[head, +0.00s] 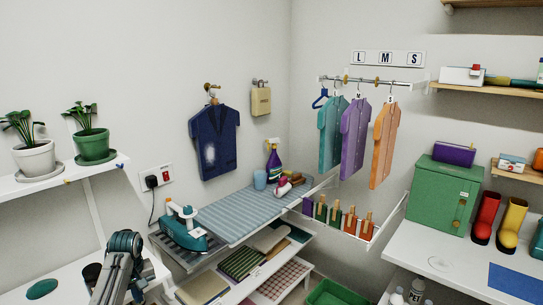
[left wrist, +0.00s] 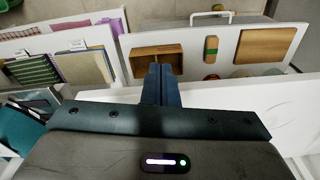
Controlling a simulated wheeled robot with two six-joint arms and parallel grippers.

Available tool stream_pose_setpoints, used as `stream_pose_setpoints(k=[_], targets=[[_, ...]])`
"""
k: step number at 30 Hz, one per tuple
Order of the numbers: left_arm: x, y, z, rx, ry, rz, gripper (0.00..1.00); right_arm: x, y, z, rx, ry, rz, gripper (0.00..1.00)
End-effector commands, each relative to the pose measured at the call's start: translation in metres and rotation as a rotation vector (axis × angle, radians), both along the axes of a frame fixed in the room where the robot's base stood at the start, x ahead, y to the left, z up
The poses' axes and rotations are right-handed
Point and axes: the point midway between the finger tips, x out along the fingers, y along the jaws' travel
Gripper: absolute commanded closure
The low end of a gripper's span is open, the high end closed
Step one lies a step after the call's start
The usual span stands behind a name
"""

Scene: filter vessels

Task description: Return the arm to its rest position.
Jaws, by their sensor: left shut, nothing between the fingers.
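My left arm (head: 120,265) rises at the bottom left of the head view, in front of the white shelf there; where its fingertips are in that view is hard to tell. In the left wrist view my left gripper (left wrist: 161,84) has its two dark blue fingers together, with nothing between them. The fingers point toward a white tray or shelf with a wooden box (left wrist: 156,56) just beyond the tips. I cannot tell how far apart they are. My right gripper is in neither view.
A teal iron (head: 184,232) stands on a rack beside the striped ironing surface (head: 245,207). Potted plants (head: 92,144) sit on the left shelf. A green box (head: 443,195) and boots (head: 485,217) stand on the right counter. A wooden board (left wrist: 265,46) lies right in the wrist view.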

Motion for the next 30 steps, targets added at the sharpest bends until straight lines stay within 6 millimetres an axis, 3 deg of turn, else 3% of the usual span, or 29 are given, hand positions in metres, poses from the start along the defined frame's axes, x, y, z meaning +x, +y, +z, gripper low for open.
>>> stream_pose_setpoints(k=[6, 12, 15, 21, 24, 30], targets=[[-0.07, -0.027, -0.061, 0.043, -0.026, -0.163, 1.0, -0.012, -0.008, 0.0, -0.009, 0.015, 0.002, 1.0], [-0.152, -0.054, -0.097, 0.077, -0.063, -0.33, 1.0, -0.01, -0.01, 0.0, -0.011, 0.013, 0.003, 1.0], [-0.196, -0.067, -0.106, 0.09, -0.083, -0.409, 1.0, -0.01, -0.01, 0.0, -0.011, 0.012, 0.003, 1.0], [-0.285, -0.092, -0.104, 0.109, -0.123, -0.556, 1.0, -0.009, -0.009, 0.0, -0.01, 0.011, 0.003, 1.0], [-0.319, -0.1, -0.096, 0.118, -0.143, -0.609, 1.0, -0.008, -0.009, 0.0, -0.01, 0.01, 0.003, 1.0], [-0.364, -0.11, -0.08, 0.129, -0.168, -0.677, 1.0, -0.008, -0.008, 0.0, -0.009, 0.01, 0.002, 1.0]])
